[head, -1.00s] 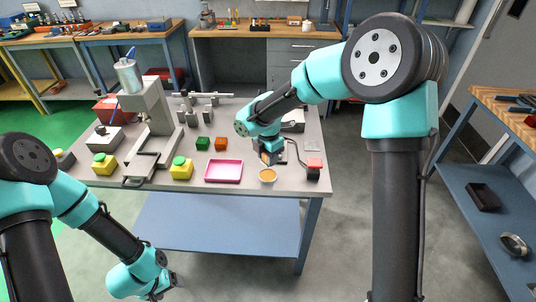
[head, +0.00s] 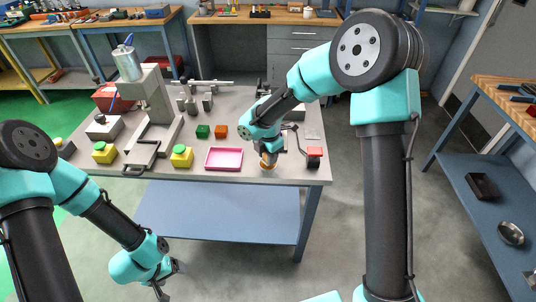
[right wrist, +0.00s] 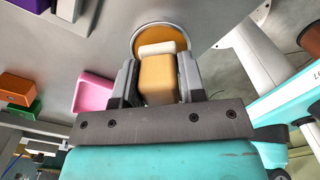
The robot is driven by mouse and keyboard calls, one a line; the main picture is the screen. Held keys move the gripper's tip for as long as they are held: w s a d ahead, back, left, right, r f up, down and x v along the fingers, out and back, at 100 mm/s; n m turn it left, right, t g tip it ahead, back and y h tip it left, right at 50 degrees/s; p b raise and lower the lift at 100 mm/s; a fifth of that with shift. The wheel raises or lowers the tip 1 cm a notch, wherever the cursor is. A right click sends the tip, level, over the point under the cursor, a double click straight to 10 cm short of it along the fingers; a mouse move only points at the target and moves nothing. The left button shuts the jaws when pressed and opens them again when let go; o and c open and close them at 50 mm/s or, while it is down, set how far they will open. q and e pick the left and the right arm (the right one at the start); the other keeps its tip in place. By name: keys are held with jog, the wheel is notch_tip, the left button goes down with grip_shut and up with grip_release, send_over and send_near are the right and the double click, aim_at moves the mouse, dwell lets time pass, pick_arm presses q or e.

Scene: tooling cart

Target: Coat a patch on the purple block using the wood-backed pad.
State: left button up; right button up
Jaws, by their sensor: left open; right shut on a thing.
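My right gripper (head: 268,156) is shut on the wood-backed pad (right wrist: 157,82), a tan wooden block with a whitish pad face at its far end. The pad is at the cup (head: 268,173) of orange paste near the table's front edge. In the right wrist view the pad face overlaps the near part of the cup (right wrist: 137,40); I cannot tell whether it touches the paste. A purple block (right wrist: 32,4) shows cut off at that view's top left; my right arm appears to hide it in the head view. My left gripper (head: 169,281) is open and empty, below and in front of the table.
A pink tray (head: 223,158) lies left of the cup, with green (head: 202,131) and orange (head: 220,132) blocks behind it. A red-topped black item (head: 314,157) stands right of the cup. Yellow-green items (head: 181,157) and a press (head: 150,105) stand further left.

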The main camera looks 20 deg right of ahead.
jog(key=shift+f, duration=0.65)
dwell(2.1)
jog(key=shift+r, duration=0.1)
jog(key=shift+r, duration=3.5)
jog(key=m, duration=0.4)
jog(key=d+m, duration=0.1)
jog(key=m, duration=0.1)
jog(key=shift+w+f+m, duration=0.2)
jog(key=shift+f+m, duration=0.05)
jog(key=shift+m, duration=0.05)
jog(key=m, duration=0.4)
jog(key=d+m, duration=0.1)
jog(key=m, duration=0.1)
jog(key=shift+w+f+m, duration=0.2)
jog(key=shift+f+m, duration=0.05)
jog(key=shift+m, duration=0.05)
jog(key=m, duration=0.4)
jog(key=d+m, duration=0.1)
jog(key=m, duration=0.4)
jog(key=d+f+m, duration=0.1)
jog(key=m, duration=0.3)
jog(key=shift+w+d+m, duration=0.1)
jog(key=shift+w+m, duration=0.2)
